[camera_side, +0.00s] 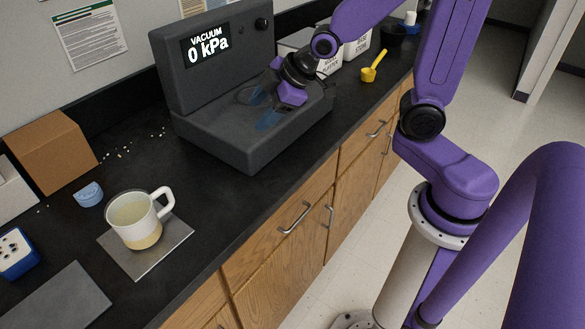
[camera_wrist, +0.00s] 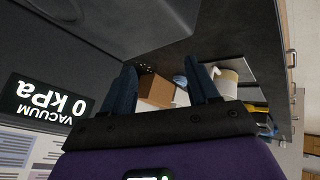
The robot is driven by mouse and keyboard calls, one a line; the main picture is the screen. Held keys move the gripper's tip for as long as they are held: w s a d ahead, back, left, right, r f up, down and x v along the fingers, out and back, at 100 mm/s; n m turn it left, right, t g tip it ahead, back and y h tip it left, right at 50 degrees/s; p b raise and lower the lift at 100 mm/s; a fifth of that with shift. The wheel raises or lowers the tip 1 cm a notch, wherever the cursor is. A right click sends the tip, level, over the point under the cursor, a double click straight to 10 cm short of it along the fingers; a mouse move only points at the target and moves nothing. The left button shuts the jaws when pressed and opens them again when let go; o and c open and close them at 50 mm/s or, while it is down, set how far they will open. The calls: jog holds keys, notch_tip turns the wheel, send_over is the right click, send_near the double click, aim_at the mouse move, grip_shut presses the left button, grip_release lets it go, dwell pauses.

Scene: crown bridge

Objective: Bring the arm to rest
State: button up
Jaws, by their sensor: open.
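My purple arm reaches over the counter from the right. My gripper (camera_side: 264,107) is just above the base of the dark grey vacuum unit (camera_side: 225,118), in front of its upright panel. Its blue fingers are apart with nothing between them. In the wrist view the two fingers of my gripper (camera_wrist: 165,82) also stand apart and empty. The unit's display (camera_side: 205,48) reads "VACUUM 0 kPa"; it shows upside down in the wrist view (camera_wrist: 52,103). I cannot tell whether the fingers touch the unit.
A white mug (camera_side: 137,217) with yellowish contents stands on a grey plate (camera_side: 162,262). A light blue piece (camera_side: 89,195), a brown box (camera_side: 50,152) and small white bits lie nearby. A yellow scoop (camera_side: 374,65) and white tubs (camera_side: 352,43) are behind my gripper. The front counter edge is clear.

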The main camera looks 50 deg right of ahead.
jog(key=s+d+g+h, duration=0.1)
jog(key=s+g, duration=0.6)
jog(key=s, duration=1.7)
jog(key=shift+s+f+n+h, duration=0.35)
jog(key=shift+n+h, duration=0.05)
jog(key=shift+h, duration=0.4)
